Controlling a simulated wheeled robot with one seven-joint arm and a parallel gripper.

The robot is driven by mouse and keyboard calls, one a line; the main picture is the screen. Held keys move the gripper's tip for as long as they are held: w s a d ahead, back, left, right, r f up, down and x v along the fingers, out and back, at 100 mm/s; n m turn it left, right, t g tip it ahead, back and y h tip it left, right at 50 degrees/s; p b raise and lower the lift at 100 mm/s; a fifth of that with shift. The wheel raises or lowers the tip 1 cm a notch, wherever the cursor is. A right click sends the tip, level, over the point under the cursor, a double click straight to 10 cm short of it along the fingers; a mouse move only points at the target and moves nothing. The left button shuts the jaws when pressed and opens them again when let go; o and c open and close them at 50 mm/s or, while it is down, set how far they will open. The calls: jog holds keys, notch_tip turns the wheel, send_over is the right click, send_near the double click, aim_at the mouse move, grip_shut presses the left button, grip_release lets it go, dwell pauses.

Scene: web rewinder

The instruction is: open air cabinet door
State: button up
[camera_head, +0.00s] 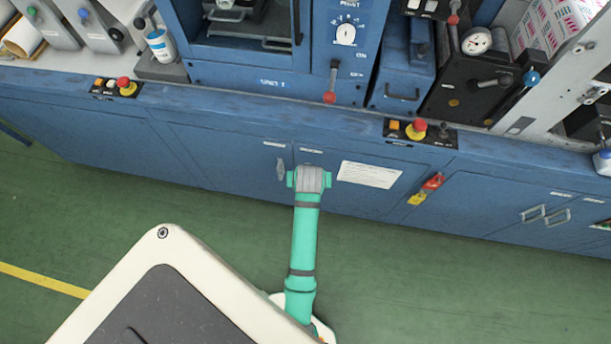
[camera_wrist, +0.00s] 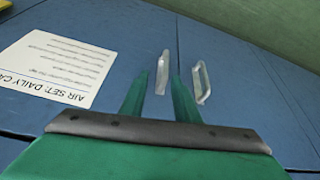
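The air cabinet door (camera_head: 335,199) is a shut blue panel in the long cabinet front, with a white printed sheet (camera_head: 368,174) on it. The sheet shows in the wrist view (camera_wrist: 58,72) and reads "AIR SET: DAILY". In the wrist view, an upright pale handle (camera_wrist: 163,68) sits on the door (camera_wrist: 125,38) beside the seam. My arm hides this handle in the head view. My gripper (camera_wrist: 161,77) is open and points at the door. Its fingertips appear on either side of the handle; I cannot tell whether they touch it.
A neighbouring door's handle (camera_head: 281,170) is close by, across the seam; it also shows in the wrist view (camera_wrist: 201,83). A red and yellow lever (camera_head: 426,189) sticks out right of the sheet. An emergency button (camera_head: 416,129) is on the ledge above. Green floor lies in front.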

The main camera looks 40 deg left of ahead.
jog(key=x, duration=0.3)
jog(key=a+x, duration=0.1)
jog(key=x, duration=0.6)
jog(key=shift+a, duration=0.35)
grip_shut()
